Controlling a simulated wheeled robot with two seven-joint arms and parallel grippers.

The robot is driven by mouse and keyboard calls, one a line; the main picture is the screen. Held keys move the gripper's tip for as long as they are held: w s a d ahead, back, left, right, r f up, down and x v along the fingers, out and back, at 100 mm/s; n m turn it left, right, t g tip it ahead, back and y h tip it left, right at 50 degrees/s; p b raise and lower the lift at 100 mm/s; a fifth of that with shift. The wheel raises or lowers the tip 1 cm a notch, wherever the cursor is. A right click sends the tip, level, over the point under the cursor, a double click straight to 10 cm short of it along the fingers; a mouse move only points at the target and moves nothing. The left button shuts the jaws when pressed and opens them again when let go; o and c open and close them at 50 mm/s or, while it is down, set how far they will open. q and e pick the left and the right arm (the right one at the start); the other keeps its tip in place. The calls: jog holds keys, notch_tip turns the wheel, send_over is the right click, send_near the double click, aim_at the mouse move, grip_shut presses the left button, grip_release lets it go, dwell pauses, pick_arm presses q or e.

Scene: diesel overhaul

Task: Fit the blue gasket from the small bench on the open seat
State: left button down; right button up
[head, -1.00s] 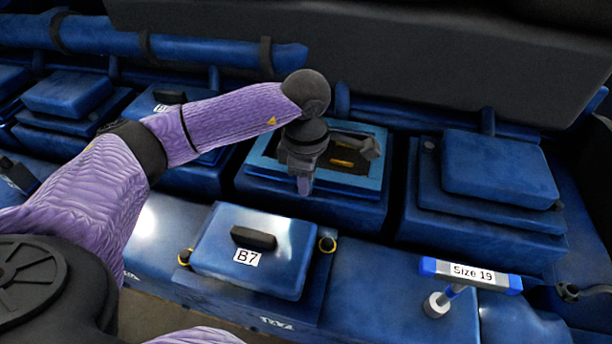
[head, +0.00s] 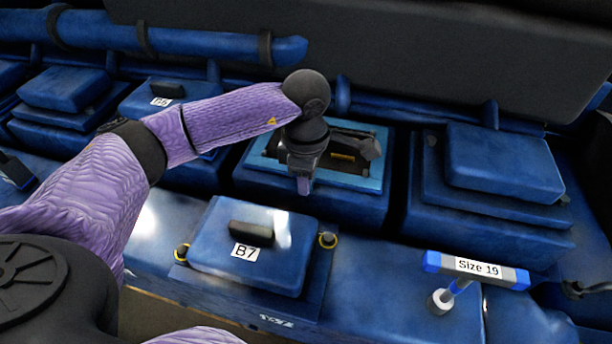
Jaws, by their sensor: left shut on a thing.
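The open seat (head: 340,205) is a blue block at the centre of the head view with a dark opening in its top. The blue gasket (head: 372,183), a lighter blue rectangular frame, lies around that opening, level with the block's top as far as I can tell. My left gripper (head: 304,182) points down at the frame's front left part and is shut on the gasket. The gripper and wrist hide part of the frame and the opening. Whether the gasket touches the seat all round cannot be told. My right gripper is not in view.
A blue cover marked B7 (head: 255,270) with a black handle sits in front of the seat. A tool marked Size 19 (head: 475,268) stands at the front right. Closed blue covers (head: 505,165) flank the seat. A dark overhang (head: 400,60) and blue pipe (head: 180,45) run behind.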

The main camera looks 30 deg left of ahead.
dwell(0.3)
pick_arm(q)
jog(key=shift+c, duration=2.3)
grip_release()
jog(key=shift+r, duration=0.1)
notch_tip(320, 180, up, 10)
jog(key=b, duration=0.1)
